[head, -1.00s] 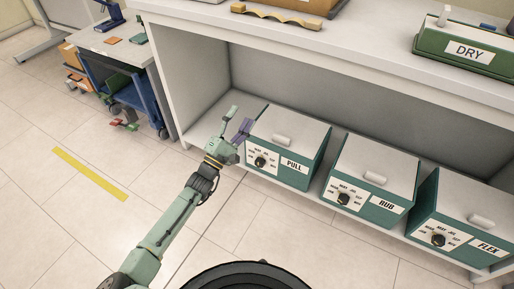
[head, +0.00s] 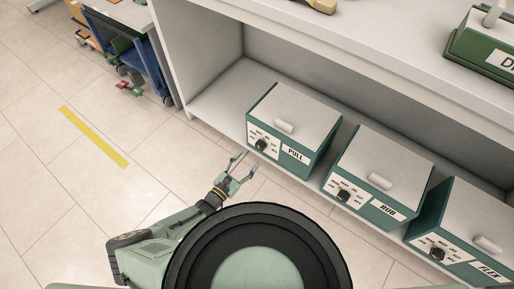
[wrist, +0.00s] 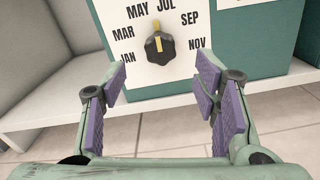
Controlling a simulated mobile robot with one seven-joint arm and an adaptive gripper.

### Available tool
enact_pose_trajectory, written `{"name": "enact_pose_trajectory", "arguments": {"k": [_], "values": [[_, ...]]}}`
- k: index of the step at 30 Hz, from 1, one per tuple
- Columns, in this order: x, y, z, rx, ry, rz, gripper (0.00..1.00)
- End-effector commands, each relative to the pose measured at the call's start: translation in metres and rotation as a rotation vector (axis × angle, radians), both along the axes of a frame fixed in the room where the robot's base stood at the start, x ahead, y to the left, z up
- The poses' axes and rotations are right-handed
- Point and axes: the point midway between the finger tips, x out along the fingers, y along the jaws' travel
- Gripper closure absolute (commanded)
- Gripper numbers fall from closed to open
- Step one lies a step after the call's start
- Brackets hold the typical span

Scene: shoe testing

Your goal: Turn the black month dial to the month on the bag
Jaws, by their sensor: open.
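The PULL box (head: 290,128) is a green box with a pale lid on the low shelf, with a black month dial (head: 261,144) on its white front plate. In the wrist view the black dial (wrist: 160,46) has a yellow pointer aimed almost straight up, between MAY and JUL. MAR, JAN, SEP and NOV also show around it. My gripper (head: 247,163) is open and empty, in front of and below the dial. In the wrist view its purple-padded fingers stand either side of the dial, apart from it. No bag is visible.
The RUB box (head: 379,175) and FLEX box (head: 462,229), with similar dials, stand to the right on the shelf (head: 209,104). The worktop (head: 400,50) overhangs the boxes. Clear tiled floor with a yellow strip (head: 93,137) lies to the left.

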Motion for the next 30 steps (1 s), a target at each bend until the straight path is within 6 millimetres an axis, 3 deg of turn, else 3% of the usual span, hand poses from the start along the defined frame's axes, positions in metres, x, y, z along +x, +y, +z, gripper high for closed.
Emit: {"name": "enact_pose_trajectory", "arguments": {"k": [6,12,23,30], "values": [[0.033,-0.026,-0.001,-0.001,-0.001,-0.003,0.45],[0.050,-0.037,-0.001,0.001,-0.002,0.000,0.45],[0.054,-0.039,-0.001,0.002,-0.001,0.000,0.45],[0.053,-0.039,-0.001,0.002,-0.001,0.000,0.61]]}}
